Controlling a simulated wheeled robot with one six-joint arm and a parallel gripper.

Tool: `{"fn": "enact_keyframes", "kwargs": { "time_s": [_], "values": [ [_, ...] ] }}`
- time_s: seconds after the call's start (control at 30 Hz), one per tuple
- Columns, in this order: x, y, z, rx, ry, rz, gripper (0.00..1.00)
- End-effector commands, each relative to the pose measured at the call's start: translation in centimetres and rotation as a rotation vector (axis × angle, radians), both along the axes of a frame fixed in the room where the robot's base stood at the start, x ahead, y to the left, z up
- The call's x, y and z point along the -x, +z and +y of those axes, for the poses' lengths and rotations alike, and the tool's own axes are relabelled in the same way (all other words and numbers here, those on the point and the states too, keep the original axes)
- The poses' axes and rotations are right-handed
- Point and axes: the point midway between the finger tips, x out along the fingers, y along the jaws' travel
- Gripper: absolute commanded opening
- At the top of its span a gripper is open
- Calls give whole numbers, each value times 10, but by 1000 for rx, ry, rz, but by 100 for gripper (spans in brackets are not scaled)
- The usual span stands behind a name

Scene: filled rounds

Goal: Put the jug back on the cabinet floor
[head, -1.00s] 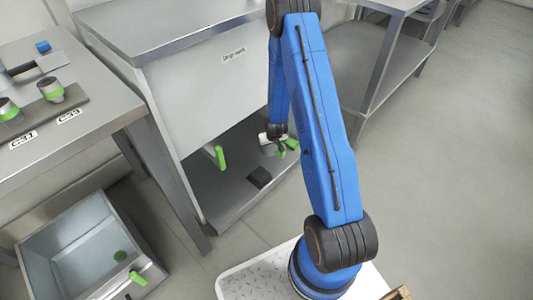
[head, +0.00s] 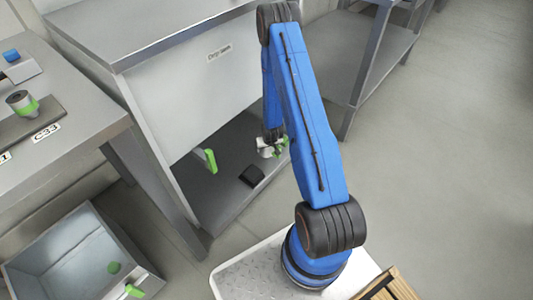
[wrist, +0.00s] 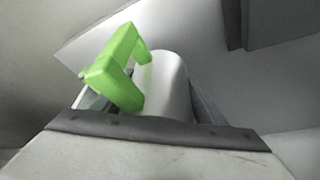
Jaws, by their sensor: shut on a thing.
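The jug (wrist: 165,85) is a pale silver cylinder with a bright green handle (wrist: 118,68) in the wrist view. In the head view only a little of its green handle (head: 283,146) shows beside my gripper (head: 268,149). My gripper is shut on the jug, at the open front of the cabinet (head: 170,85). The grey cabinet floor (head: 225,188) lies below. Whether the jug touches that floor cannot be told. My arm hides part of the opening, and the fingertips are hard to make out.
A small black block (head: 252,175) lies on the cabinet floor, near my gripper. A green handle (head: 208,160) stands at the opening's left. A steel table (head: 85,120) and an open grey bin (head: 65,240) are at left. A shelf rack (head: 360,60) stands at right.

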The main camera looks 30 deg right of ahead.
Motion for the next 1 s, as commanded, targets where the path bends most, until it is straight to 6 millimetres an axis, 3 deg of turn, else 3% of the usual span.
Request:
{"fn": "enact_keyframes", "kwargs": {
  "time_s": [0.3,0.67,0.7,0.77,1.0],
  "values": [
    [0,-34,0,0,0,1,23],
    [0,-37,0,0,0,0,23],
    [0,-37,0,0,0,1,71],
    [0,-37,0,0,0,1,85],
    [0,-37,0,0,0,1,85]
  ]
}}
